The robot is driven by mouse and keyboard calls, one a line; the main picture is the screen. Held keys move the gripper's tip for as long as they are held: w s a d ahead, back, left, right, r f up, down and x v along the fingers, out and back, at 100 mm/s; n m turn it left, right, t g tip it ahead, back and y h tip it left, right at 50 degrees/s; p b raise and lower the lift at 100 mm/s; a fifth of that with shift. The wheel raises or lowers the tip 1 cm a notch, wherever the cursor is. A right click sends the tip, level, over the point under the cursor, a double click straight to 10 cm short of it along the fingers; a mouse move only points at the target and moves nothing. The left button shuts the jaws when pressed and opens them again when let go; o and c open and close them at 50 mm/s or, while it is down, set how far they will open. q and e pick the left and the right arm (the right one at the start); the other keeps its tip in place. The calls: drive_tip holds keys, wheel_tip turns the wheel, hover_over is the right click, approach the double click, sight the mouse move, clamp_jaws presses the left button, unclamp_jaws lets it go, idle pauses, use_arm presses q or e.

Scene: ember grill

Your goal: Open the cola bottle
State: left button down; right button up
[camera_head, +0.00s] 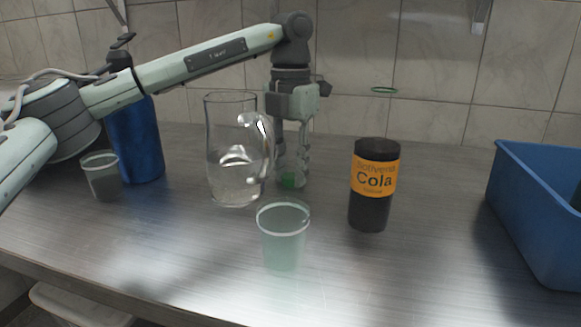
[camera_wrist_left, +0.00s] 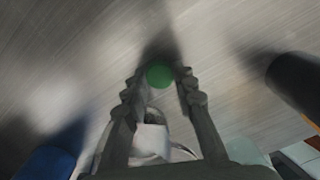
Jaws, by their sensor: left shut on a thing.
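The cola bottle (camera_head: 369,212) stands upright on the metal table, right of centre, dark below with an orange label. Its clear upper part hardly shows; a thin green ring (camera_head: 384,90) sits above it, with no cap visible on it. My left gripper (camera_head: 290,180) points down behind and right of the glass pitcher, apart from the bottle and to its left. It is shut on a small green cap (camera_head: 288,181), low over the table; whether the cap touches the table I cannot tell. The cap also shows between the fingertips in the left wrist view (camera_wrist_left: 160,76).
A glass pitcher (camera_head: 228,185) of clear liquid stands close to my left gripper. A translucent cup (camera_head: 283,245) is in front, another cup (camera_head: 101,180) and a blue container (camera_head: 140,145) are at left. A blue crate (camera_head: 530,225) is at right. Table between bottle and crate is clear.

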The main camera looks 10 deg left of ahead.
use_arm(q)
drive_tip(key=c, duration=1.2)
unclamp_jaws()
